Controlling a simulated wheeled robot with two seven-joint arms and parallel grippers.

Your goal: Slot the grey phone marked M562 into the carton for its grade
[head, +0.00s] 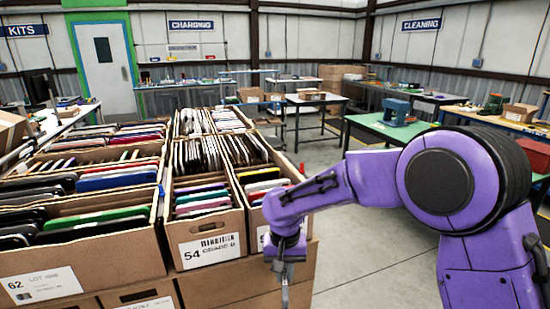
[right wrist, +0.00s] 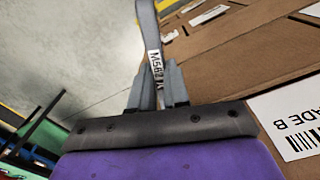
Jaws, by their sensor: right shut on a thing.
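The grey phone marked M562 (right wrist: 149,28) is seen edge-on in the right wrist view, its marked label near the fingertips. My right gripper (right wrist: 157,92) is shut on it; in the head view the gripper (head: 286,262) points down in front of the right-hand carton, and the phone (head: 285,292) hangs below it. The carton labelled 54, Grade B (head: 207,271), stands left of the gripper and holds upright phones in several colours. The carton (head: 251,215) to its right also holds phones; my gripper partly hides its label, so its grade is unreadable. My left gripper is out of view.
A carton labelled 62 (head: 110,255) full of phones stands at left, with more filled cartons behind. Open floor (head: 370,245) lies right of the cartons. A green-topped table (head: 385,130) and other workbenches stand further back.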

